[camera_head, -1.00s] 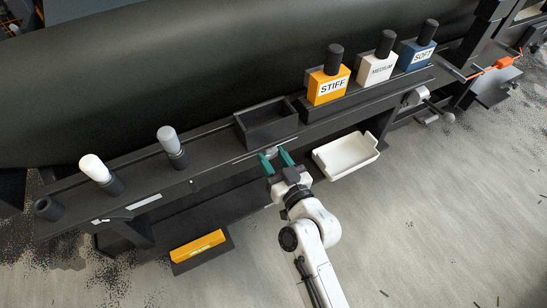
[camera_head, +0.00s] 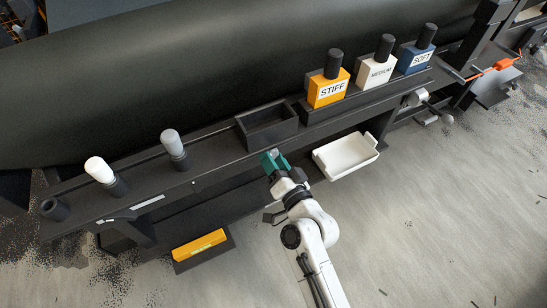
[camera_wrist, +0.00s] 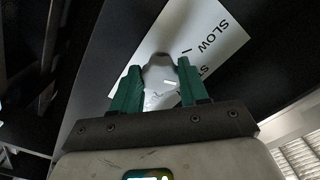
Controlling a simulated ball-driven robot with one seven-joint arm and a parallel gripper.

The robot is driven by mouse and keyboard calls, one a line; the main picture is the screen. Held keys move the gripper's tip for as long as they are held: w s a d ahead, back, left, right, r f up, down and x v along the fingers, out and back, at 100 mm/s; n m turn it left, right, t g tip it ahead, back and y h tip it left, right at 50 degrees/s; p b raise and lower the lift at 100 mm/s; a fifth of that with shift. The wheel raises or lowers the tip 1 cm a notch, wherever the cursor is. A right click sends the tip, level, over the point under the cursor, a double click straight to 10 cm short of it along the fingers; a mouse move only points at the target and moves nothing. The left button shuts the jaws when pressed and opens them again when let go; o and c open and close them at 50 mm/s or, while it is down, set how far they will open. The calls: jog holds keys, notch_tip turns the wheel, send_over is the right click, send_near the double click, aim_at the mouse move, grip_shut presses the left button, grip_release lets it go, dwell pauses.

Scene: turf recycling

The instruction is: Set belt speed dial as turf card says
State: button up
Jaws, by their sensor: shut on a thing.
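My gripper (camera_head: 274,159) is at the front face of the dark rail, below the open black box. In the wrist view, its green fingers (camera_wrist: 157,88) are shut on a pale grey dial knob (camera_wrist: 160,77), one on each side. The knob has a small white mark on it. Behind it is a white label plate (camera_wrist: 207,30) reading "SLOW" and part of another word beginning "ST"; the knob and a finger hide the rest. In the head view, my gripper hides most of the dial. I cannot make out a turf card in either view.
Blocks marked STIFF (camera_head: 327,91), MEDIUM (camera_head: 376,72) and SOFT (camera_head: 415,57) stand on the rail at right. The black box (camera_head: 266,125) looks empty. A white tray (camera_head: 345,157) is right of my gripper. A yellow bar (camera_head: 199,245) lies low at left. Two capped posts (camera_head: 103,173) stand at left.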

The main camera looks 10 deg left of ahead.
jog(key=shift+m+p, duration=0.4)
jog(key=shift+m, duration=1.5)
jog(key=o, duration=1.1)
jog(key=shift+c, duration=0.2)
jog(key=b+v, duration=0.1)
jog(key=v, duration=0.9)
jog(key=shift+s+d, duration=0.25)
jog(key=shift+s, duration=0.1)
